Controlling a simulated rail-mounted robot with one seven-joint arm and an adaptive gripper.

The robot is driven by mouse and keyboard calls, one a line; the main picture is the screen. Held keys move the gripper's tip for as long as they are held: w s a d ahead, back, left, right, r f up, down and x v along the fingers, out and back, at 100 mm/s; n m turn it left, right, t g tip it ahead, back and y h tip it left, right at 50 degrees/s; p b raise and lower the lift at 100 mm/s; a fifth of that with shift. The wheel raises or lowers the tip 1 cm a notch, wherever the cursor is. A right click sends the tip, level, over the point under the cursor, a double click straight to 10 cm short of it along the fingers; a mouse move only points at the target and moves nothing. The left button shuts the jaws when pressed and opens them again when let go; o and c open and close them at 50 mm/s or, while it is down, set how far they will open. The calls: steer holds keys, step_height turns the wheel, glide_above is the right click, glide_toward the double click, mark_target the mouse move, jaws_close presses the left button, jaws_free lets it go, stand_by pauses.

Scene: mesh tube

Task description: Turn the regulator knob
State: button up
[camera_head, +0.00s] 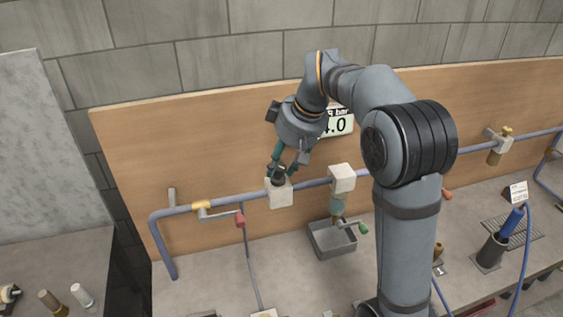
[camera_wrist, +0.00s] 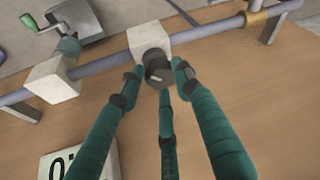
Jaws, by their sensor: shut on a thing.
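The regulator is a white block on the blue-grey pipe (camera_head: 240,199), below the centre of the wooden board, with a dark round knob (camera_wrist: 156,66) on it. In the head view the knob (camera_head: 279,178) is partly covered by my fingers. My gripper (camera_head: 282,172) reaches down from above onto the knob. In the wrist view the teal fingers of my gripper (camera_wrist: 157,78) are closed around the knob, with their dark tips against its sides. The white regulator block (camera_wrist: 150,38) shows behind it.
A second white block (camera_head: 342,178) with a green-handled tap sits to the right, above a grey basin (camera_head: 332,242). A red-handled valve (camera_head: 240,219) is to the left. A display sign (camera_head: 339,122) is behind my arm. A blue tool (camera_head: 511,222) stands in a holder at right.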

steer(key=shift+w+a+r, duration=0.1)
steer(key=shift+a+r, duration=0.05)
steer(key=shift+r, duration=0.1)
steer(key=o, duration=1.1)
steer(key=shift+a+f, duration=0.1)
steer(key=shift+f, duration=0.05)
steer(key=v, duration=1.2)
steer(key=shift+f, duration=0.1)
steer(key=x, duration=1.2)
